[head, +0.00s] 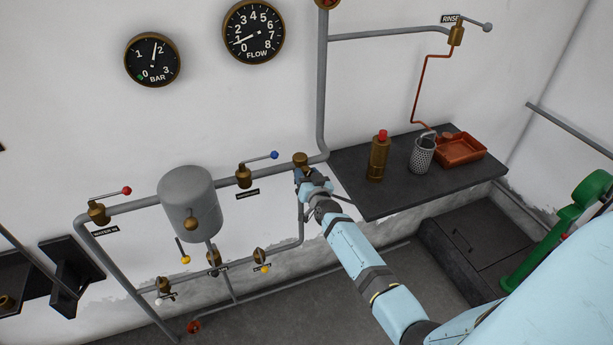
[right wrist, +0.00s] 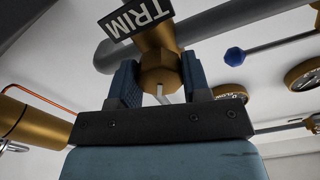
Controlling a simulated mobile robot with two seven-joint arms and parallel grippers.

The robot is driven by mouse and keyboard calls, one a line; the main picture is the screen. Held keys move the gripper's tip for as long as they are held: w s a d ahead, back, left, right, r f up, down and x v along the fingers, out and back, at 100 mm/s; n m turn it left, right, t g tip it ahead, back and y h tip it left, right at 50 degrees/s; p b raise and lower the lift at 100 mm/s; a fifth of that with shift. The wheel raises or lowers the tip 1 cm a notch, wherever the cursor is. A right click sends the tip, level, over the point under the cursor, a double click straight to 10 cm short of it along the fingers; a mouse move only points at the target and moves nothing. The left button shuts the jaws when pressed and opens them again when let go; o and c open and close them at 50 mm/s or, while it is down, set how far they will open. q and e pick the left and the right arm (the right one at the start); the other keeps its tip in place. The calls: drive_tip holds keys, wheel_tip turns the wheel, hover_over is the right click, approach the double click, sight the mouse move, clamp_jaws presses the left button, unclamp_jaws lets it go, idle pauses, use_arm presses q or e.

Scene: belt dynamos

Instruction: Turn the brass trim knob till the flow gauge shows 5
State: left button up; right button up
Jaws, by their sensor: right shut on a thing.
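The brass trim knob (head: 300,159) sits on the grey wall pipe, at the end of my right arm. It also shows in the right wrist view (right wrist: 160,68) under the TRIM label (right wrist: 136,18). My right gripper (head: 304,175) is shut on the knob, with one blue finger on each side of its brass body. In the head view the gripper partly hides the knob. The round flow gauge (head: 253,31) hangs high on the wall. Its needle points down-left, near the low end of the scale, around 1. My left gripper is not in view.
A valve with a blue-tipped lever (head: 244,176) is just left of the knob, beside a grey tank (head: 188,204). Right of my arm, a dark shelf (head: 397,200) holds a brass bottle (head: 379,157), a perforated cup (head: 422,156) and an orange tray (head: 461,152).

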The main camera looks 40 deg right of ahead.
drive_tip(key=m, duration=0.4)
drive_tip(key=shift+f+m+b, duration=0.1)
drive_tip(key=shift+m+b, duration=0.2)
drive_tip(key=shift+b, duration=0.1)
drive_tip(key=shift+m+b, duration=0.35)
drive_tip(key=shift+m, duration=1.45)
drive_tip(key=o, duration=0.9)
drive_tip(key=b+v, duration=0.1)
drive_tip(key=v, duration=1.3)
